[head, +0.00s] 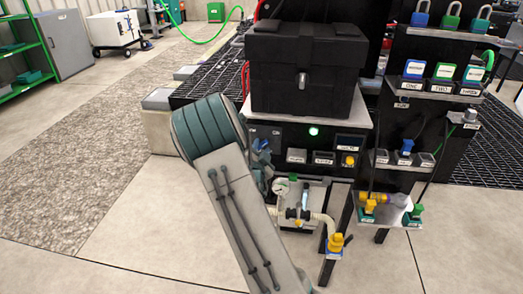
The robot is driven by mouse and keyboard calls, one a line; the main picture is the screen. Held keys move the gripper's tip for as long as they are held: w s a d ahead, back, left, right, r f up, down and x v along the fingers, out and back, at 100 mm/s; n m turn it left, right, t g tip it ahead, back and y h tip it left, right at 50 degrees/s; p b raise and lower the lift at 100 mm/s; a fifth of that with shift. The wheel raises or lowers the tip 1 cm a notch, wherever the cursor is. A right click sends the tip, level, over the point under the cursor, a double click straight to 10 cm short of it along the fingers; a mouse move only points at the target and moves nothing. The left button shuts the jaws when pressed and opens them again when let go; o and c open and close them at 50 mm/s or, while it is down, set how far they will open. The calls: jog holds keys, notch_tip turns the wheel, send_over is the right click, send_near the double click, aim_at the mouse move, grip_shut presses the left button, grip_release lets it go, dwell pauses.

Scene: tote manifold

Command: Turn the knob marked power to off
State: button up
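A dark control panel (283,133) sits under the shelf that bears the black tote. A blue knob (261,145) is at its left end, with small white markings above it that are too small to read. I cannot tell how the knob is turned. A green lamp (314,130) on the panel is lit. My grey and teal arm stands in front, just left of the panel. Dark teal parts of my gripper (264,172) seem to show just below the blue knob, mostly hidden behind my arm. I cannot see its fingertips or whether it touches the knob.
A black tote (305,70) stands above the panel. A yellow knob (348,160) is at the panel's right. Pipes with a yellow-capped end (336,242) are below. Floor is clear at left.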

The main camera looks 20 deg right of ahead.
jog(key=shift+d, duration=0.1)
grip_shut()
jog(key=n+b, duration=0.1)
jog(key=n, duration=0.2)
jog(key=shift+f+b, duration=0.15)
jog(key=shift+b, duration=0.25)
jog(key=n+b, duration=0.1)
jog(key=n, duration=0.4)
jog(key=shift+s, duration=0.1)
jog(key=n, duration=0.4)
jog(key=shift+n, duration=0.4)
jog(key=shift+n+p, duration=0.65)
jog(key=shift+n, duration=1.95)
jog(key=shift+d, duration=0.1)
